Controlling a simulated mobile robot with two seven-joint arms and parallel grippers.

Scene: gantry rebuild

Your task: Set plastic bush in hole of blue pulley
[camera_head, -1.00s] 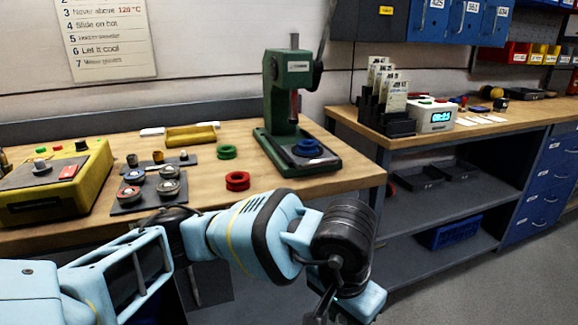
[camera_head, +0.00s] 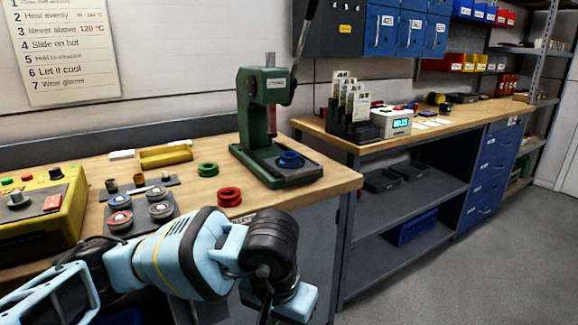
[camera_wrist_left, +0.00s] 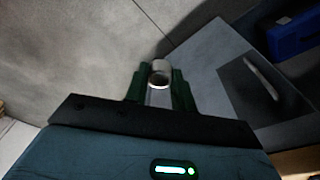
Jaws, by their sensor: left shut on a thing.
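The blue pulley (camera_head: 289,160) lies on the base of the green arbor press (camera_head: 266,125), under its ram. A small pale, hollow cylinder (camera_wrist_left: 161,72), which looks like the plastic bush, is held upright between the green fingers of my left gripper (camera_wrist_left: 160,86) in the left wrist view. These fingers are shut on it. In the head view my left arm comes in from the left, and its hand hangs low in front of the bench at the bottom edge. The fingers and bush cannot be made out there. My right gripper is in neither current view.
Red rings (camera_head: 229,196) and a green ring (camera_head: 208,169) lie left of the press. A dark mat (camera_head: 139,222) holds several pulleys. A yellow box (camera_head: 40,215) stands at the left. A second bench (camera_head: 345,137) with shelves stands right, with open floor before it.

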